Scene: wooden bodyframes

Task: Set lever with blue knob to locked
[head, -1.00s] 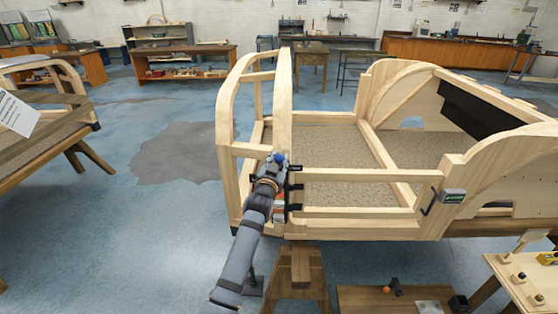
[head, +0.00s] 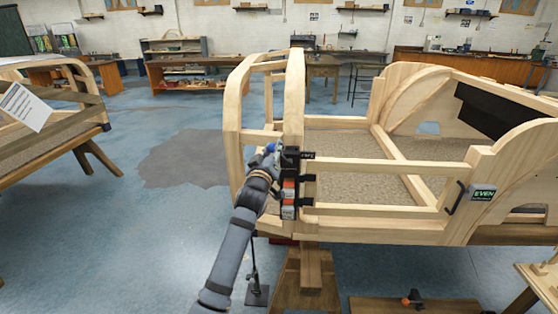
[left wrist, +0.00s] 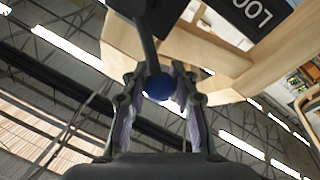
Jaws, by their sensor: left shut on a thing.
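The blue knob (head: 270,147) is at the left side of the wooden post (head: 294,105) on the bodyframe. In the left wrist view the blue knob (left wrist: 161,87) sits on the end of a dark lever (left wrist: 143,35). My left gripper (head: 267,153) has its fingers closed around the knob; the fingers (left wrist: 160,88) also show on both sides of it in the wrist view. The lever is mostly hidden in the head view. My right gripper is out of view.
The wooden bodyframe (head: 390,211) rests on a trestle (head: 305,280). A black handle (head: 455,198) and a small sign reading EVEN (head: 484,194) are farther right. Another bodyframe (head: 50,148) stands at left. The blue floor between them is open.

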